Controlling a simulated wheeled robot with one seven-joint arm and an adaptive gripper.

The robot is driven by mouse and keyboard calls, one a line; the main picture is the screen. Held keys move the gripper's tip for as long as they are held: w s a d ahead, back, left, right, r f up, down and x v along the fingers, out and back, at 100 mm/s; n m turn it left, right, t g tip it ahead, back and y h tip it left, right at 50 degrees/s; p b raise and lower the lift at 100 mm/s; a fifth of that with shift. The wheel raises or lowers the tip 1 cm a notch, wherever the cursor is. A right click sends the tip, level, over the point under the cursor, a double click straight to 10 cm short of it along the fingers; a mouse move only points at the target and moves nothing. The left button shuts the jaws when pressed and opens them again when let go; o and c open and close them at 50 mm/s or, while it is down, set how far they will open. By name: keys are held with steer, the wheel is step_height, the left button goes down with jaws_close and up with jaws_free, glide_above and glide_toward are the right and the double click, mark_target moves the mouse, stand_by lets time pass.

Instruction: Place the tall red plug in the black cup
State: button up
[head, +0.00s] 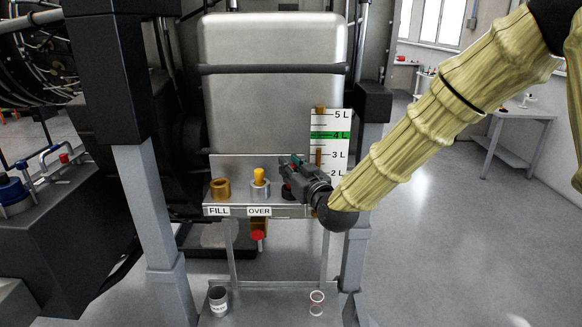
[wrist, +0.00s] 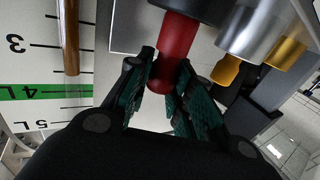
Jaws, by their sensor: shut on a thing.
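The red plug (wrist: 180,38) is between the teal-padded fingers of my gripper (wrist: 165,62) in the wrist view, its rounded knob end towards me. Its far end runs to the top edge by a grey surface; I cannot tell whether it sits in anything. In the head view my gripper (head: 290,168) is over the right part of the small shelf and hides most of the plug. A dark cup (head: 288,192) shows only in part beneath the gripper, and how the plug stands to it is unclear.
A silver cup with a yellow plug (head: 259,177) stands close left of my gripper, above the OVER label. A brass cup (head: 220,188) stands by FILL. A level scale (head: 331,140) rises behind on the right. Two small containers stand on the lower shelf (head: 265,305).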

steer(key=shift+d+f, duration=0.1)
steer(key=shift+f, duration=0.35)
steer(key=shift+f, duration=0.25)
steer(key=o, duration=0.8)
steer(key=shift+r, duration=0.1)
steer(key=shift+o, duration=0.2)
steer(key=shift+r, duration=0.1)
steer(key=shift+s, duration=0.15)
steer(key=b+v, duration=0.3)
steer(key=v, duration=0.8)
steer(key=shift+s+d+b, duration=0.2)
steer(key=shift+s+b, duration=0.15)
steer(key=shift+b, duration=0.05)
